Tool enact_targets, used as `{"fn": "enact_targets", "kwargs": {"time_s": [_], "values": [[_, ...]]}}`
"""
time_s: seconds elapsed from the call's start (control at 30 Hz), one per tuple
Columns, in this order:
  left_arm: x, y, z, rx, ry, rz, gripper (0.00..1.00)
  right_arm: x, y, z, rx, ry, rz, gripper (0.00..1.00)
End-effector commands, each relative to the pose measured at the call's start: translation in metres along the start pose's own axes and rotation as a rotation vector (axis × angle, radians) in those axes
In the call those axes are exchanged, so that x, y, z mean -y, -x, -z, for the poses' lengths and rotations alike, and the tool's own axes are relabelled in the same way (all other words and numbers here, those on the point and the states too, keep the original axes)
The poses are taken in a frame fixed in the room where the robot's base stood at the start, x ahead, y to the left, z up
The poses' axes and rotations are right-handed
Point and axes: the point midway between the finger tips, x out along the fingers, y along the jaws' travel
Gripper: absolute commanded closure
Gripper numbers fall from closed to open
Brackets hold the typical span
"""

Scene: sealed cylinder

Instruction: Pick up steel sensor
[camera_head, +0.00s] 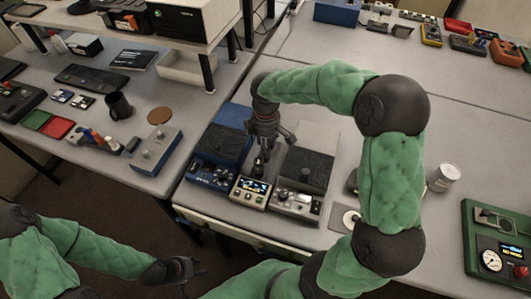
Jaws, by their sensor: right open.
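I cannot clearly make out the steel sensor. A small dark upright piece with a greyish top (258,167) stands behind the small display box (250,190), just below my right gripper; it may be the sensor, but it is too small to tell. My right gripper (271,146) points down over the gap between the blue device (225,145) and the grey device with a black top (303,168). It is open, and whether it touches anything is unclear. My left gripper (182,272) is low at the front, away from the table; its finger state is unclear.
A blue-grey switch box (155,151) and a dark mug (118,105) stand on the left table. A white cylinder (443,178) stands right of my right arm. A green gauge case (482,240) lies far right.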

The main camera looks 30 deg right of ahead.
Motion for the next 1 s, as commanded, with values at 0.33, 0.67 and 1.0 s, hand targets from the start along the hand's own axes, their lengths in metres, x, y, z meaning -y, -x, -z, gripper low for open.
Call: {"fn": "enact_targets", "kwargs": {"time_s": [0.33, 0.67, 1.0], "values": [[0.004, -0.011, 0.001, 0.000, 0.000, 0.000, 0.60, 0.001, -0.046, 0.000, 0.001, -0.001, 0.002, 0.57], [0.004, -0.011, 0.001, 0.000, 0.000, 0.000, 0.60, 0.000, -0.050, 0.000, 0.000, 0.000, 0.001, 0.72], [0.004, -0.011, 0.001, 0.000, 0.000, 0.000, 0.60, 0.000, -0.049, 0.000, 0.000, 0.000, 0.000, 1.00]]}}
